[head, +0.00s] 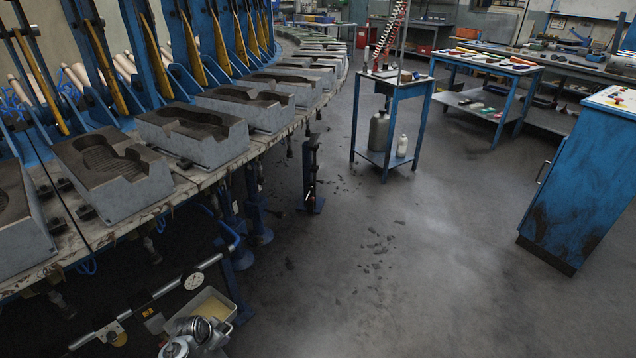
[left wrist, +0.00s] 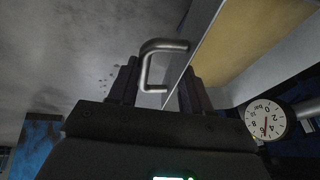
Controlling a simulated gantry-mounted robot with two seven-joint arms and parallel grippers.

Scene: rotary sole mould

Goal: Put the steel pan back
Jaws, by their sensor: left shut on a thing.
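The steel pan (head: 232,306) shows at the bottom left of the head view, with a pale yellow inside. It sits beside the pipe, low by the bench's legs. In the left wrist view the pan (left wrist: 205,35) fills the upper right, and its bent metal handle (left wrist: 148,62) reaches between my fingers. My left gripper (left wrist: 158,88) is shut on that handle. In the head view my silver wrist covers the near part of the pan and the fingertips are hidden. Whether the pan touches a support under it cannot be told. My right gripper is in neither view.
A pipe with a pressure gauge (head: 193,281) runs close beside the pan; the gauge (left wrist: 266,119) is also near in the left wrist view. Grey sole moulds (head: 115,175) line the bench above. A blue post (head: 312,178) stands behind.

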